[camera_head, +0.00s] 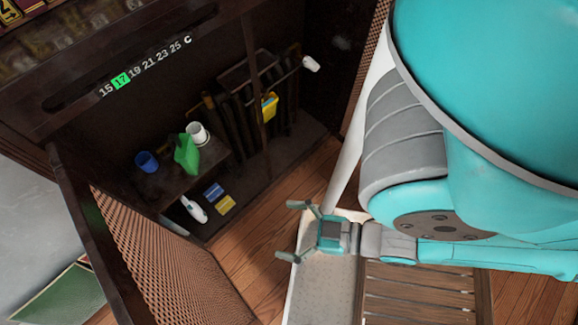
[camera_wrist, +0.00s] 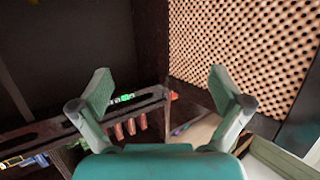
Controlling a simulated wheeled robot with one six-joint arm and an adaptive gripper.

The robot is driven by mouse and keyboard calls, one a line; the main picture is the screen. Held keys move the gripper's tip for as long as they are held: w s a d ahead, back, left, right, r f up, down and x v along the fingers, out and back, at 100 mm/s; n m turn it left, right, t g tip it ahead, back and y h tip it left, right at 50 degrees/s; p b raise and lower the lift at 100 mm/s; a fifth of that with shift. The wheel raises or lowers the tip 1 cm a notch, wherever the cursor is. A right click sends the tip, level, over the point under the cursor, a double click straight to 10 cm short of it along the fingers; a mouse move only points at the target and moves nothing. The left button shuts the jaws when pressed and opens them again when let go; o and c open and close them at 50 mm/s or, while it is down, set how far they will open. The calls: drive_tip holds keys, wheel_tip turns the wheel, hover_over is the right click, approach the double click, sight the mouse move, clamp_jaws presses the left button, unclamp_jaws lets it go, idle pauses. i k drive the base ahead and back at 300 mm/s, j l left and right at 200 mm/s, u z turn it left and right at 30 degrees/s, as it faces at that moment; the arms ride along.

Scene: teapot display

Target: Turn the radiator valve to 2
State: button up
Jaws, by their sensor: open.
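The radiator (camera_head: 238,100) stands dark and ribbed inside the open cabinet in the head view. A small white valve knob (camera_head: 310,64) sticks out at its upper right end. The knob is too small to read any number on it. A temperature scale (camera_head: 150,65) on the cabinet's top beam runs from 15 to 25 C, with 17 lit green. My gripper (camera_head: 291,231) is open and empty, outside the cabinet and well below the valve in the picture. In the wrist view its two fingers (camera_wrist: 160,90) are spread wide with nothing between them, and I cannot make out the valve there.
A mesh door (camera_head: 170,255) stands open at the cabinet's left. Inside are a blue cup (camera_head: 147,161), a green container (camera_head: 187,154), a white mug (camera_head: 198,133) and sponges (camera_head: 225,205). A yellow item (camera_head: 269,105) hangs by the radiator. A slatted wooden surface (camera_head: 415,292) lies below my arm.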

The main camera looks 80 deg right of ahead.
sight(309, 63)
drive_tip(key=z, duration=2)
drive_tip(key=i+j+z, duration=0.1)
drive_tip(key=j+z, duration=0.75)
drive_tip(key=i+j, duration=0.05)
